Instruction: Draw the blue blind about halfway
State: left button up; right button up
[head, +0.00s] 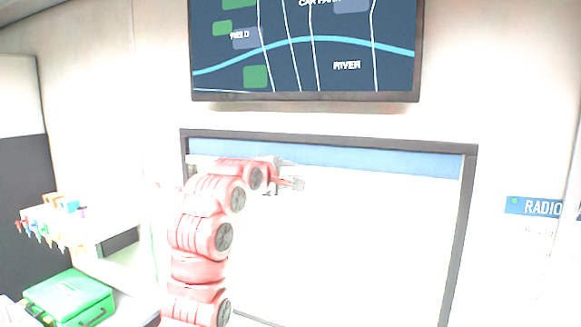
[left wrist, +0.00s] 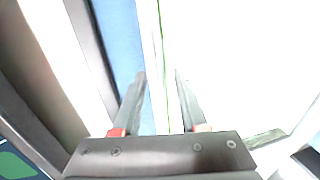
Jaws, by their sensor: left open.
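The blue blind (head: 380,161) is a narrow strip across the top of the dark-framed window, with bright white pane below it. It also shows in the left wrist view (left wrist: 118,35), running lengthwise. A pale bar (left wrist: 153,45) with a thin green line lies along its lower edge. My left gripper (head: 296,177) is at that lower edge, left of the window's middle. In the left wrist view its open fingers (left wrist: 160,75) lie on either side of the pale bar; whether they touch it cannot be told. My right gripper is not in view.
A map screen (head: 305,50) hangs just above the window frame (head: 462,230). A shelf (head: 100,228) with small coloured items and a green case (head: 68,295) stand at the left. A radio sign (head: 535,206) is at the right.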

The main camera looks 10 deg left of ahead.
pick_arm(q)
jog(key=shift+x, duration=0.95)
grip_shut()
dwell(0.7)
